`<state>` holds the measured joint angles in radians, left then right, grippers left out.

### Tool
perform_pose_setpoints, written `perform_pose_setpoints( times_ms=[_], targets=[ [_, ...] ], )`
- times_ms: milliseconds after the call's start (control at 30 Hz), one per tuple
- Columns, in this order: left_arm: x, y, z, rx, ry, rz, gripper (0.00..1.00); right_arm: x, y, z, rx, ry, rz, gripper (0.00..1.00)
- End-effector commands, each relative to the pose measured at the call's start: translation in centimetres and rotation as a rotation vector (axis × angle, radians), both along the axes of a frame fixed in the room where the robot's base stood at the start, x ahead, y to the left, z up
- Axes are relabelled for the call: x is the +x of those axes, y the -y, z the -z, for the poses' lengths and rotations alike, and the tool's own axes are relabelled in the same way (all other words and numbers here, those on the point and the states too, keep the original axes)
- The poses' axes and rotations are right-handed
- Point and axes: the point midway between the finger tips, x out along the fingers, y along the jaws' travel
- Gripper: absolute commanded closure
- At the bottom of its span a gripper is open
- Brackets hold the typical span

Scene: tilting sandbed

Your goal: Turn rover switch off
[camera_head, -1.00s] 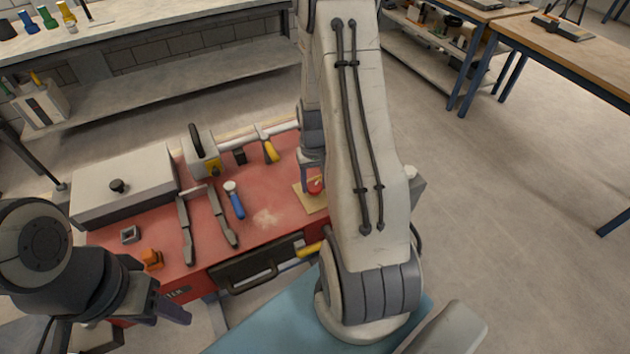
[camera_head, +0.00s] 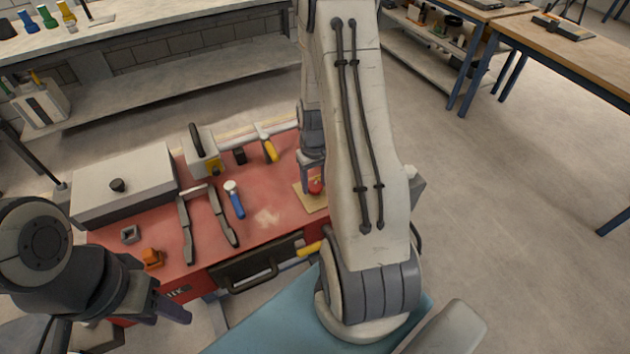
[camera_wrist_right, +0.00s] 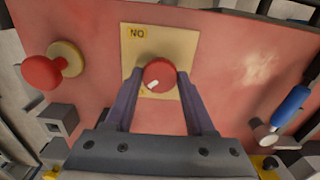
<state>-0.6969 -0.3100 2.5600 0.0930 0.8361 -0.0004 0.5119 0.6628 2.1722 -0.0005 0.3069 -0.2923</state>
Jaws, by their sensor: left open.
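The rover switch is a round red knob (camera_wrist_right: 160,75) with a white mark on a yellow plate (camera_wrist_right: 185,45). The mark points to the lower left in the right wrist view. A label at the plate's upper left reads ON, upside down; another below it is partly hidden by a finger. My right gripper (camera_wrist_right: 160,78) has one finger on each side of the knob, and both fingertips appear to touch it. In the head view the knob (camera_head: 316,186) shows below my right gripper (camera_head: 312,172), partly covered by my arm. My left gripper (camera_head: 168,308) is open and empty at the lower left.
A red mushroom-shaped knob (camera_wrist_right: 42,72) on a tan disc stands beside the plate. On the red panel (camera_head: 265,190) lie a blue-handled tool (camera_head: 236,200) and two grey bars. A grey box (camera_head: 120,185) stands at the left, an orange block (camera_head: 152,258) near my left gripper.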

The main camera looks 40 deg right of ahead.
Motion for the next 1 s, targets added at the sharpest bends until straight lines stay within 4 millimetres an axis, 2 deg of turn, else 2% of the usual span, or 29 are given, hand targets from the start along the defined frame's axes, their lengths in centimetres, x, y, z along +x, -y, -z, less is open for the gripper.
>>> perform_pose_setpoints(
  times_ms=[33, 67, 467, 567, 800, 1000],
  targets=[
    [0.0, 0.0, 0.0, 0.0, 0.0, 0.0, 0.5, 0.0, 0.0, 0.0, 0.0, -0.001, -0.001, 0.27],
    [0.0, 0.0, 0.0, 0.0, 0.0, 0.0, 0.5, 0.0, 0.0, 0.0, 0.0, 0.0, -0.001, 0.16],
    [0.0, 0.0, 0.1, 0.0, 0.0, 0.0, 0.5, 0.1, 0.0, -0.5, -0.001, 0.002, 0.001, 0.16],
    [0.0, 0.0, 0.2, 0.0, 0.0, 0.0, 0.5, 0.1, 0.1, -1.7, -0.002, 0.005, 0.001, 0.16],
    [0.0, 0.0, 0.7, 0.0, 0.0, 0.0, 0.5, 0.1, 0.1, -6.5, -0.003, 0.006, 0.001, 0.16],
    [0.0, 0.0, 0.9, 0.0, 0.0, 0.0, 0.5, 0.0, 0.1, -9.5, -0.002, 0.003, 0.001, 0.16]
  ],
)
